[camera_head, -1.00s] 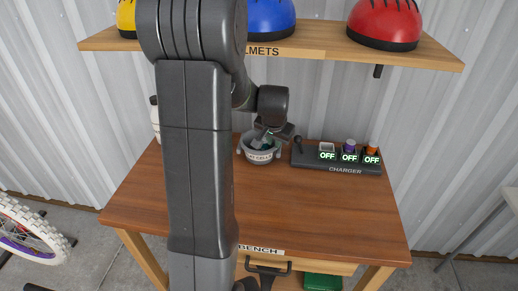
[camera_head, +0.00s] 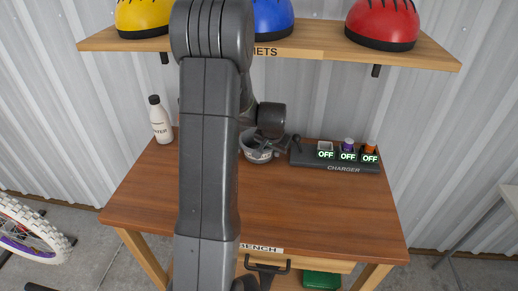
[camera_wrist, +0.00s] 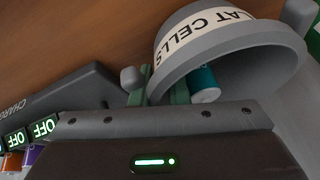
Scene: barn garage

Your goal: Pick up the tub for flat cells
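The tub for flat cells (camera_head: 257,155) is a grey round tub with a white label, at the back of the bench, left of the charger. In the wrist view the tub (camera_wrist: 235,55) is large and tilted, its label reading "LAT CELLS", with a teal cell (camera_wrist: 203,82) inside its mouth. My gripper (camera_head: 268,141) is at the tub's rim. In the wrist view its green-padded fingers (camera_wrist: 162,93) stand close together on both sides of the tub's wall, and appear shut on it. My arm hides part of the bench. Whether the tub's base touches the bench is unclear.
The charger (camera_head: 335,167), with several items in its slots and "OFF" signs, lies just right of the tub. A white water bottle (camera_head: 160,120) stands at the back left. A shelf (camera_head: 330,47) with helmets hangs above. The bench front (camera_head: 310,215) is clear.

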